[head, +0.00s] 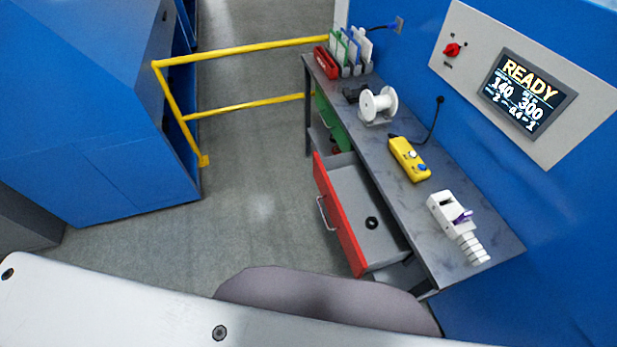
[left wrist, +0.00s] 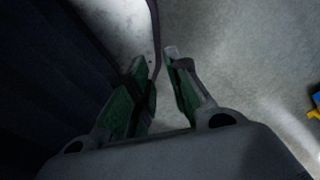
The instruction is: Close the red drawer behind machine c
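The red drawer (head: 340,217) sits below the grey workbench in the head view and is pulled well out to the left. Its grey inside shows, with a small black round part (head: 371,223) on its floor. A metal handle (head: 325,212) is on its red front. In the left wrist view my left gripper (left wrist: 163,58) has its two green-padded fingers apart with nothing between them, above grey floor. Neither gripper shows in the head view. No label naming machine c is readable.
The workbench (head: 402,205) carries a white spool (head: 378,103), a yellow control box (head: 409,159) and a white device (head: 457,226). A green drawer (head: 331,124) lies farther back. A yellow railing (head: 240,50) and blue machine (head: 95,110) stand left. Floor before the drawer is clear.

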